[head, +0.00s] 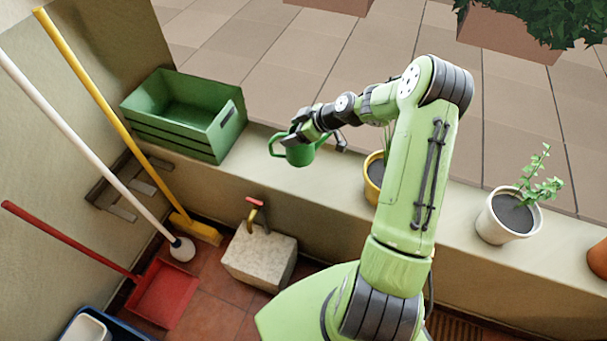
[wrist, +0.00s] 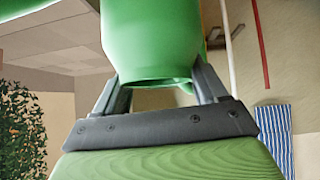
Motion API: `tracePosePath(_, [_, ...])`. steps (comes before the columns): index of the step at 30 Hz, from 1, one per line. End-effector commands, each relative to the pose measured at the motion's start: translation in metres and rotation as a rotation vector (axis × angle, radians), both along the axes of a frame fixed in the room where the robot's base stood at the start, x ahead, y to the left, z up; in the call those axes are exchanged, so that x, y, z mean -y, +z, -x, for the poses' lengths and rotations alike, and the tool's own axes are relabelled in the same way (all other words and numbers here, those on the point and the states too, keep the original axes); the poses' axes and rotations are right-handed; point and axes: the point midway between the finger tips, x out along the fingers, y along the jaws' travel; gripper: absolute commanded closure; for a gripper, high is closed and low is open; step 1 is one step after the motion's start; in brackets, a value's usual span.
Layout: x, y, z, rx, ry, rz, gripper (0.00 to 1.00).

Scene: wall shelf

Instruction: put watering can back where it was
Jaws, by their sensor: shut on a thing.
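The green watering can (head: 300,152) is held at the end of my arm, over the ledge (head: 262,160) in the head view. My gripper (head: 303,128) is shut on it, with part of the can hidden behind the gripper. In the wrist view the can's green body (wrist: 150,40) fills the upper middle, between the two fingers of my gripper (wrist: 160,85). In the head view the can looks roughly upright. I cannot tell whether its base touches the ledge.
A green crate (head: 222,140) stands on the ledge left of the can. A yellow pot (head: 373,185) is to the right, partly behind my arm, and a white pot (head: 497,225) is farther right. Below are a stone block with a tap (head: 258,262), brooms and a red dustpan (head: 163,292).

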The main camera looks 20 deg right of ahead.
Motion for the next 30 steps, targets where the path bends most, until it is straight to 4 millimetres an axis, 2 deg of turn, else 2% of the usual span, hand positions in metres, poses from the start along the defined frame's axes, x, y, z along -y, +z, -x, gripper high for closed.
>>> tracePosePath(4, [0.011, 0.011, 0.001, 0.001, 0.069, -0.001, 1.0])
tracePosePath(6, [0.013, 0.008, 0.002, -0.003, 0.083, -0.003, 1.0])
tracePosePath(12, [0.012, -0.037, 0.003, -0.006, 0.087, -0.006, 1.0])
tracePosePath(17, [0.012, -0.056, 0.003, -0.005, 0.086, -0.004, 1.0])
tracePosePath(22, [0.011, -0.084, 0.003, -0.006, 0.085, -0.006, 1.0])
tracePosePath(30, [0.012, -0.088, 0.003, -0.004, 0.085, -0.002, 1.0])
